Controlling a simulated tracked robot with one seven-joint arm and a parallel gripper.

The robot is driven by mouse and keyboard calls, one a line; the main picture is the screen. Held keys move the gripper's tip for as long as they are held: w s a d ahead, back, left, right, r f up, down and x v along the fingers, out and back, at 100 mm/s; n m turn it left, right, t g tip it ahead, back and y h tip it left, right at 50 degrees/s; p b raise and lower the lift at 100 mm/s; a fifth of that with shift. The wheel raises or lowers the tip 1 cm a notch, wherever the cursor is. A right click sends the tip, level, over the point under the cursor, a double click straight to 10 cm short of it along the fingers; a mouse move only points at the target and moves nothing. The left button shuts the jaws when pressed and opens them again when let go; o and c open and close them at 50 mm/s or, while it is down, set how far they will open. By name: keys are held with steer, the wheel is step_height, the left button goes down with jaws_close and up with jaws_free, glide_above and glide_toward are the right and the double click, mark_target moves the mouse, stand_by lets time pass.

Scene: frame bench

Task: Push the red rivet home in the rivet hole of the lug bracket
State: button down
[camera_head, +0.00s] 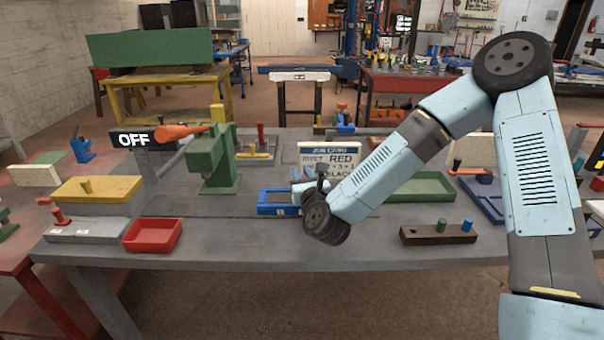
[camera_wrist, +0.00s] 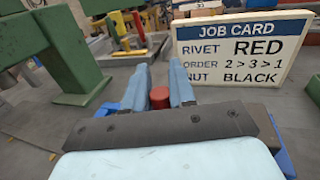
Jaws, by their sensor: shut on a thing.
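My gripper (camera_wrist: 160,92) is shut on the red rivet (camera_wrist: 159,98), whose rounded red top shows between the two blue fingers in the wrist view. In the head view my gripper (camera_head: 312,188) is low over the blue frame (camera_head: 276,210) at the bench's middle, and my wrist hides much of it. Blue edges (camera_wrist: 284,158) also show beneath my gripper in the wrist view. I cannot make out the lug bracket or its rivet hole, nor whether the rivet's lower end is in a hole.
The job card (camera_wrist: 243,50) stands close behind my gripper and reads rivet RED, order 2>3>1, nut BLACK. A green press (camera_head: 212,160) stands left. A red tray (camera_head: 153,236) and a dark wooden block (camera_head: 425,236) with pegs lie near the front edge. A green tray (camera_head: 421,188) is right.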

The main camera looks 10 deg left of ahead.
steer(key=shift+f, duration=0.9)
steer(key=c, duration=0.9)
jaws_free()
steer(key=shift+o, duration=0.2)
